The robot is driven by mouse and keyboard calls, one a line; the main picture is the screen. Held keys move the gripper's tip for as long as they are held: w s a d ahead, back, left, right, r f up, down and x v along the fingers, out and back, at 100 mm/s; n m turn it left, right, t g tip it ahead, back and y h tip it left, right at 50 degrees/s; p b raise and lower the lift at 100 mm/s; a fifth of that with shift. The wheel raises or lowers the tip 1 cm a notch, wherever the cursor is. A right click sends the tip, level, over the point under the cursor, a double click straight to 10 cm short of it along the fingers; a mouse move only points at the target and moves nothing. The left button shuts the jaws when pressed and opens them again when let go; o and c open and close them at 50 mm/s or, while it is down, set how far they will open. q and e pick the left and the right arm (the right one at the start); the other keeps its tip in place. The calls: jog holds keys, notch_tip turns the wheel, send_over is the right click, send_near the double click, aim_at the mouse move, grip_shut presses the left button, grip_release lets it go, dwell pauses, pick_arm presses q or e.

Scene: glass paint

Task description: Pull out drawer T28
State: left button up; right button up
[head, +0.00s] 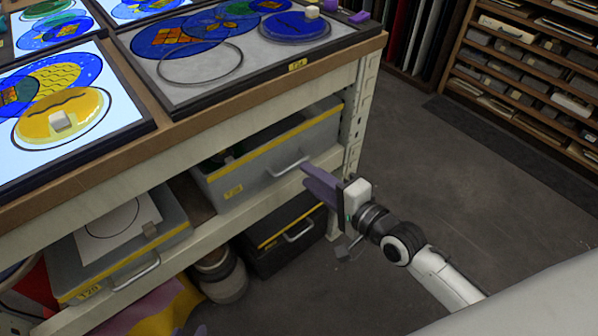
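The grey drawer with a yellow stripe, whose yellow label appears to read T28 (215,187), sits on the upper shelf under the table. Its metal bar handle (288,168) is on the front face. The drawer looks pushed in, its front near the shelf edge. My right gripper (309,182) comes from the right, its purple fingers pointing left, close to the handle's right end. I cannot tell whether they touch it. The fingers overlap in this view, so their opening is hidden. My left gripper is not in view.
Another grey drawer (65,273), labelled T20, stands at lower left. A black drawer (262,262) sits below. A pale table leg (357,115) stands beside my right gripper. Glass panels and discs lie on the tabletop. The floor (450,190) at right is clear, before a rack (510,70).

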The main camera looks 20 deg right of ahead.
jog(key=b+x, duration=0.1)
jog(key=x, duration=0.4)
grip_shut()
